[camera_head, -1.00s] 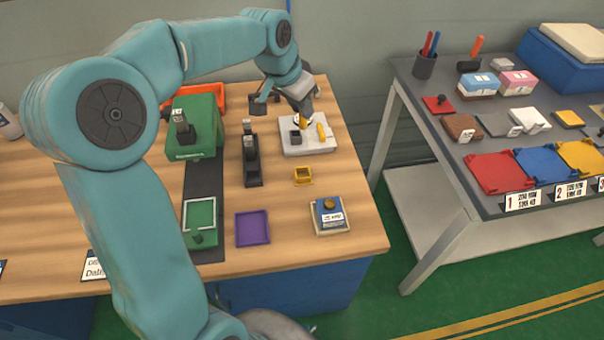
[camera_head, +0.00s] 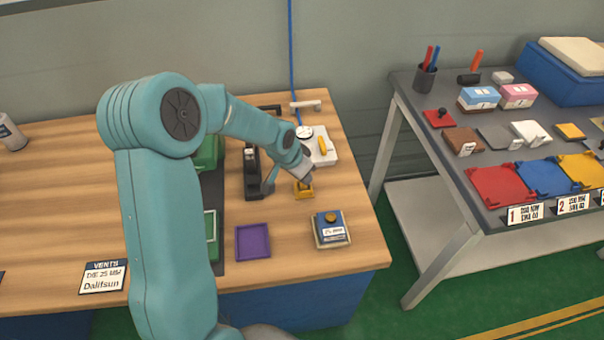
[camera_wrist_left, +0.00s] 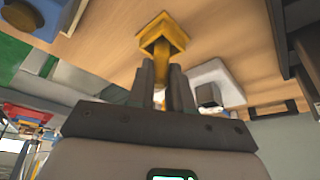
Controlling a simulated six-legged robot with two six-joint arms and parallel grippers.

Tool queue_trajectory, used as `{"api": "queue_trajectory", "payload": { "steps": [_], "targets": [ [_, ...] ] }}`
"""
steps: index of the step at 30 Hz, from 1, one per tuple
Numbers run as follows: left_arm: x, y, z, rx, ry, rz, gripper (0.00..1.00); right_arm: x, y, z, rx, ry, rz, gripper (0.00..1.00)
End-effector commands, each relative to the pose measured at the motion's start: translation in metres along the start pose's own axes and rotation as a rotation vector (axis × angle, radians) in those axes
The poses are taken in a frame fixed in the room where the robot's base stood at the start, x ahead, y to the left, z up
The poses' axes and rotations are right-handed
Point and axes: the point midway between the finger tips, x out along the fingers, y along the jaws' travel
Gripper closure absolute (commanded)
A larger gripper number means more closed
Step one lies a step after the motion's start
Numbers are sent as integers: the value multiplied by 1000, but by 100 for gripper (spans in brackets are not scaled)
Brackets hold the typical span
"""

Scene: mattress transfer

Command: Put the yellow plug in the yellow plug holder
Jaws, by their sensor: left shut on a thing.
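The yellow plug holder (camera_head: 304,193) is a small square yellow frame on the wooden bench, right of the black stand. My left gripper (camera_head: 303,181) is over it, pointing down. In the left wrist view the holder (camera_wrist_left: 164,34) lies just beyond the fingertips. My left gripper (camera_wrist_left: 162,72) is shut on the yellow plug (camera_wrist_left: 159,96), a narrow yellow piece showing between the fingers. The plug's lower end is hidden, so I cannot tell whether it is inside the holder or just above it. My right gripper is not in view.
A white base (camera_head: 322,158) with a yellow lever stands behind the holder; a blue cable (camera_head: 291,60) hangs above it. A black stand (camera_head: 254,178) is left, a purple tray (camera_head: 253,242) front left, and a blue button box (camera_head: 331,229) front right.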

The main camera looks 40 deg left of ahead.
Motion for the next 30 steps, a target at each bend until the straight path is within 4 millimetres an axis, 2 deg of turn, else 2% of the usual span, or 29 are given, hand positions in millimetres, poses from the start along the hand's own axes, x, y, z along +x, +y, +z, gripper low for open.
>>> {"api": "queue_trajectory", "payload": {
  "steps": [9,10,12,20,23,26,30],
  "targets": [
    [4,0,2,0,0,0,100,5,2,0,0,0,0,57],
    [3,0,1,0,0,0,74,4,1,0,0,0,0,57],
    [2,0,1,0,0,0,55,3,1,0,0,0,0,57],
    [2,0,1,0,0,0,55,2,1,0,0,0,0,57],
    [-4,0,-2,0,0,0,55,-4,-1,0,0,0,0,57],
    [-18,-1,-2,0,3,-3,55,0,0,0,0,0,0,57],
    [-51,-1,-2,0,6,-5,55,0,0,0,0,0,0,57]
  ]
}}
